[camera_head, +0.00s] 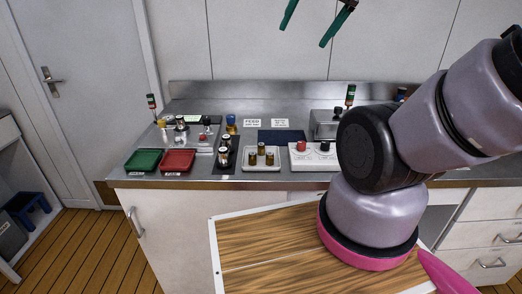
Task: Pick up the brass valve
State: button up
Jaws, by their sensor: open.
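I cannot tell for sure which piece is the brass valve. Brass-coloured cylinders (261,149) with dark tops stand in a small white tray (245,168) on the steel bench. The rest of the gripper is cut off by the frame.
A green tray (144,160) and a red tray (178,160) lie at the bench's front left. A dark rack (226,155) with small cylinders stands beside them. A white box with red and black knobs (313,157) stands right of the white tray. My arm hides the bench's right part.

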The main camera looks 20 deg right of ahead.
aim_at(261, 146)
jog(key=k+j, duration=0.2)
jog(key=j, duration=0.15)
jog(key=k+j, duration=0.45)
jog(key=j, duration=0.3)
